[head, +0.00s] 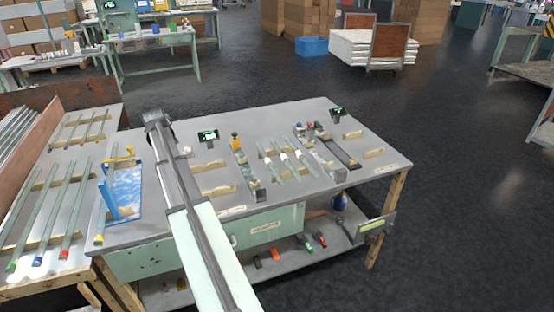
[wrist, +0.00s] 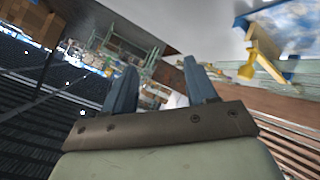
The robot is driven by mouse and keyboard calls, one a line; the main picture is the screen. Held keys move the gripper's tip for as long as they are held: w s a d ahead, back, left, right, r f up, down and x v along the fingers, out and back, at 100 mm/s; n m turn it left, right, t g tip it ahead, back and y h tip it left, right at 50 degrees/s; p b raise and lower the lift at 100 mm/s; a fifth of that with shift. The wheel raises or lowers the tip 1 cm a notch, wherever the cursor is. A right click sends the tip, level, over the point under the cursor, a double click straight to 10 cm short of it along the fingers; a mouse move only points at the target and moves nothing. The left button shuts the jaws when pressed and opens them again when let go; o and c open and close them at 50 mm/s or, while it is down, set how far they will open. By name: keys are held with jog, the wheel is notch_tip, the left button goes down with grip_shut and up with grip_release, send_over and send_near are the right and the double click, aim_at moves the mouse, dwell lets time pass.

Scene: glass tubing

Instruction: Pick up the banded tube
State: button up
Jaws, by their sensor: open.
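Several thin glass tubes (head: 284,160) lie slanted across low wooden supports in the middle of the grey table, with white bands or labels on some. They are too small to tell which is the banded tube. Other long tubes (head: 75,210) with green, blue and red ends lie on the left bench. My gripper shows in the wrist view (wrist: 162,88) with its two blue-grey fingers apart and nothing between them. In the head view my arm reaches over the table's left part, left of the middle tubes; its fingers are not clear there. No tube is near the fingers.
A blue tray with a yellow-and-blue fixture (head: 125,190) stands left of my arm. Small dark displays (head: 208,135) and a yellow-topped device (head: 236,145) stand on the table (head: 180,225). Dark long fixtures (head: 335,150) lie right of the tubes. Bare tabletop shows along the front edge.

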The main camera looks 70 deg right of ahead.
jog(key=s+d+f+m+g, duration=0.1)
jog(key=s+d+m+g, duration=0.15)
jog(key=s+d, duration=0.8)
jog(key=m+g+y, duration=0.1)
jog(key=m+y, duration=0.5)
jog(key=m, duration=0.1)
send_near(287, 158)
jog(key=x, duration=0.9)
jog(key=shift+w, duration=0.1)
grip_shut()
